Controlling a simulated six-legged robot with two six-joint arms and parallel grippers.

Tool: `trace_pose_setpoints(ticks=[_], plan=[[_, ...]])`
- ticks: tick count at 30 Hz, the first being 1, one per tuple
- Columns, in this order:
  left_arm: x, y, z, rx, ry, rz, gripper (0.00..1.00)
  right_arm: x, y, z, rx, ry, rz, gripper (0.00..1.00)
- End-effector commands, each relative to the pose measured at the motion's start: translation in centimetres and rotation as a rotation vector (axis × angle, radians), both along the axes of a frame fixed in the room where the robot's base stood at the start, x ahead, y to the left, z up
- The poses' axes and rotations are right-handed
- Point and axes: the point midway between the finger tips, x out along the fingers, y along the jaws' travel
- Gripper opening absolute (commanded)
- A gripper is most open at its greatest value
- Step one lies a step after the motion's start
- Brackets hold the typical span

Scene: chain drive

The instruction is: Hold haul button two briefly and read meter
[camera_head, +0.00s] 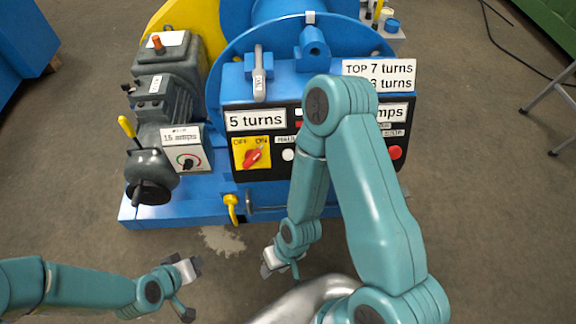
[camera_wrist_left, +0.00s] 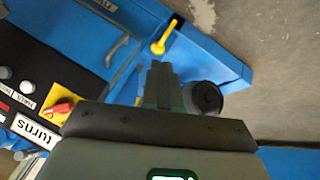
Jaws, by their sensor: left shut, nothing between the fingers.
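The black control panel (camera_head: 262,170) on the blue winch machine carries a white button (camera_head: 288,155) below a small label that is hard to read. In the left wrist view pale buttons (camera_wrist_left: 30,73) sit beside a label that seems to read HAUL. I cannot tell which is button two. A meter plate reads "5 turns" (camera_head: 255,120); an "amps" plate (camera_head: 393,112) is partly hidden by my right arm. My left gripper (camera_head: 190,270) is shut and empty, low left and apart from the panel; its fingers show in the left wrist view (camera_wrist_left: 160,82). My right gripper (camera_head: 272,262) hangs below the panel.
A red switch on a yellow OFF/ON plate (camera_head: 252,153) is left of the button. A red button (camera_head: 395,153) is at the panel's right. A "1.5 amps" box (camera_head: 182,138) is at left. The floor in front is clear.

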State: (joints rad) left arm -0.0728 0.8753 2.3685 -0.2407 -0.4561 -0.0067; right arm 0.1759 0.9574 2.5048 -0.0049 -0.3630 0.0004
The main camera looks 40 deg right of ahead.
Motion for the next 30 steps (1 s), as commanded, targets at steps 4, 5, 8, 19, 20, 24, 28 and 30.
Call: trace_pose_setpoints(ticks=[4, 5, 8, 19, 20, 24, 28, 30], plan=[[5.1, -9.2, 0.7, -0.073, -0.379, -0.301, 0.00, 0.0, 0.0, -7.9, 0.000, 0.000, 0.000, 0.43], [5.5, -11.1, 1.5, -0.091, -0.451, -0.358, 0.00, 0.0, 0.0, -9.0, 0.000, 0.000, 0.000, 0.43], [5.5, -17.2, 4.7, -0.155, -0.673, -0.542, 0.00, 0.0, 0.0, -12.2, 0.000, 0.000, 0.000, 0.43], [-0.3, -28.1, 12.6, -0.311, -1.098, -0.906, 0.00, 0.0, 0.0, -17.3, 0.000, 0.000, 0.000, 0.43], [-0.5, -28.3, 12.8, -0.314, -1.105, -0.913, 0.00, 0.0, 0.0, -17.3, 0.000, 0.000, 0.000, 0.43], [-0.7, -28.4, 13.2, -0.318, -1.115, -0.923, 0.00, 0.0, 0.0, -17.1, 0.000, 0.000, 0.000, 0.43], [-0.7, -28.4, 13.2, -0.317, -1.113, -0.920, 0.00, 0.0, 0.0, -17.1, 0.000, 0.000, 0.000, 0.43], [-0.7, -28.4, 13.2, -0.317, -1.112, -0.920, 0.00, 0.0, 0.0, -17.1, 0.000, 0.000, 0.000, 0.43]])
